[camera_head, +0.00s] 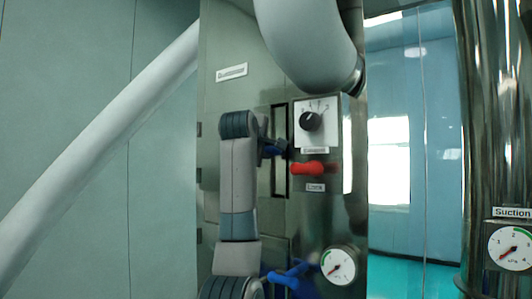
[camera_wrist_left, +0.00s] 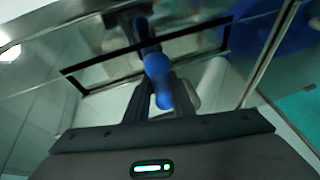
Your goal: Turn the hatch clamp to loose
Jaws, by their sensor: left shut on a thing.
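The hatch clamp appears as a blue handle (camera_wrist_left: 158,75), seen lengthwise between my gripper fingers in the left wrist view. In the head view a bit of blue (camera_head: 280,147) shows at the fingertips, in front of the dark-framed hatch window (camera_head: 279,180). My left gripper (camera_head: 271,150) is shut on this blue handle; its fingers also show in the left wrist view (camera_wrist_left: 160,98). My own wrist covers part of the hatch, and the clamp's exact angle is hard to read. My right gripper is not in view.
Right of the hatch are a black dial (camera_head: 311,121) and a red handle (camera_head: 314,168). Below are another blue handle (camera_head: 288,275) and a pressure gauge (camera_head: 339,265). A shiny column with a suction gauge (camera_head: 510,248) stands right.

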